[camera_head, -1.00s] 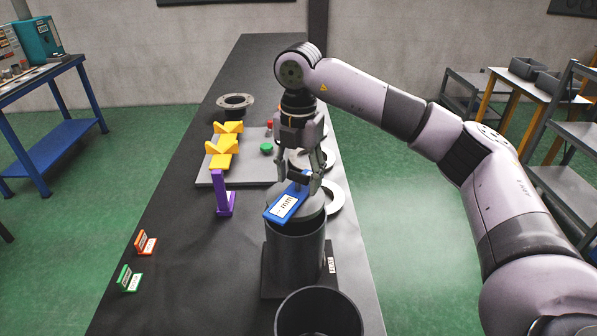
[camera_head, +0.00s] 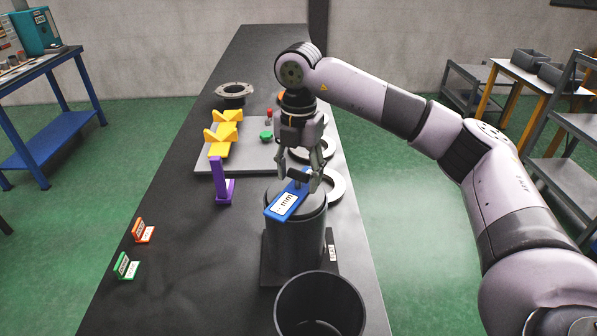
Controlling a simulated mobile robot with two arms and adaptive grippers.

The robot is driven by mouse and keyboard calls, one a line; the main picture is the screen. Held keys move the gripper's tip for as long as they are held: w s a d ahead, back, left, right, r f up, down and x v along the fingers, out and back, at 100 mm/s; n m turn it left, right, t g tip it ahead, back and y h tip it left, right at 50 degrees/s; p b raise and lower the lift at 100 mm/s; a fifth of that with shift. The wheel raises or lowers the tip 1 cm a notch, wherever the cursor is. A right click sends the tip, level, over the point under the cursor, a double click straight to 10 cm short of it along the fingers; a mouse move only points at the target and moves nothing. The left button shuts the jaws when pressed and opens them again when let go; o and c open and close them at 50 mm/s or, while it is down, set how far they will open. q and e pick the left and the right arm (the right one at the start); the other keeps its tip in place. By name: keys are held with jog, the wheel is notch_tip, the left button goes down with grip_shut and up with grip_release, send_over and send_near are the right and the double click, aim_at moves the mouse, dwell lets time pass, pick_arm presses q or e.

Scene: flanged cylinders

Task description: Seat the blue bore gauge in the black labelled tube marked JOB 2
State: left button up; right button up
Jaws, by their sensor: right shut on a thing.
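The blue bore gauge (camera_head: 287,205) has a blue housing with a white "mm" label and a grey round body below it. My right gripper (camera_head: 302,184) points down and is shut on the top of the gauge. The gauge is over the black tube (camera_head: 296,243), its grey body at the level of the tube's mouth and filling most of it. How deep it sits inside is hidden. The tube stands upright on a dark base with a small white label (camera_head: 332,253), too small to read. My left gripper is not in view.
A second open dark tube (camera_head: 320,308) stands in front. Pale rings (camera_head: 337,184) lie behind right.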

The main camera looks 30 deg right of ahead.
jog(key=shift+f+b, duration=0.4)
jog(key=shift+f, duration=0.2)
dwell(0.5)
jog(key=o, duration=1.7)
jog(key=shift+c, duration=0.2)
notch_tip(320, 180, up, 12)
